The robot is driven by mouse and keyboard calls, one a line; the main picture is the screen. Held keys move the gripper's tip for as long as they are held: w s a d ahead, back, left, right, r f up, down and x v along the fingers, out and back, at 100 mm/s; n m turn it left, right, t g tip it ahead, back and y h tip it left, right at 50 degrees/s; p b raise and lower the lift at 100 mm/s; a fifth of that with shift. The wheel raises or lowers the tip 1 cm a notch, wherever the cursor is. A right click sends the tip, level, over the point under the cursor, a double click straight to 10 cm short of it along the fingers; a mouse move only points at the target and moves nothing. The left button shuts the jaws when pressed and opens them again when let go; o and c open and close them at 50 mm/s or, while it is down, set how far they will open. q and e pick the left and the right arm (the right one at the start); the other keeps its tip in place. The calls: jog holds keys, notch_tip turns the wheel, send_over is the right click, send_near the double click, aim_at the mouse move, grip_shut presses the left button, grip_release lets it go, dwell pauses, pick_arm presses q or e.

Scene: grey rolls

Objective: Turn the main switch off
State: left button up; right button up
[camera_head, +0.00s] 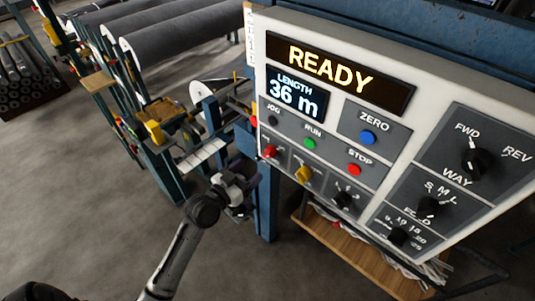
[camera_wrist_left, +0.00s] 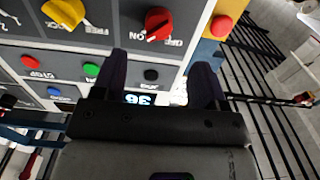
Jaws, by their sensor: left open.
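The control panel (camera_head: 400,110) stands at the right in the head view, with a lit READY display (camera_head: 325,68). The red rotary knob (camera_head: 270,151) sits at the panel's lower left edge. In the left wrist view the red knob (camera_wrist_left: 158,22) shows close up, upside down, with an OFF label beside it. My left gripper (camera_head: 245,190) is below and left of the red knob. In the left wrist view its two fingers (camera_wrist_left: 161,75) are spread and empty, short of the knob and apart from it. My right gripper is not in view.
A yellow knob (camera_head: 303,174) sits beside the red one, with a black knob (camera_head: 343,199) further right. A red button on yellow (camera_wrist_left: 221,26) is close by. Green (camera_head: 309,143), blue (camera_head: 367,137) and red (camera_head: 355,169) buttons are above. Grey rolls (camera_head: 180,40) lie behind.

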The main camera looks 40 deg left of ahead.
aim_at(266, 157)
pick_arm(q)
jog(key=w, duration=0.7)
jog(key=shift+w+d+p, duration=0.2)
jog(key=shift+w+p, duration=0.15)
jog(key=shift+w, duration=0.55)
jog(key=c, duration=0.9)
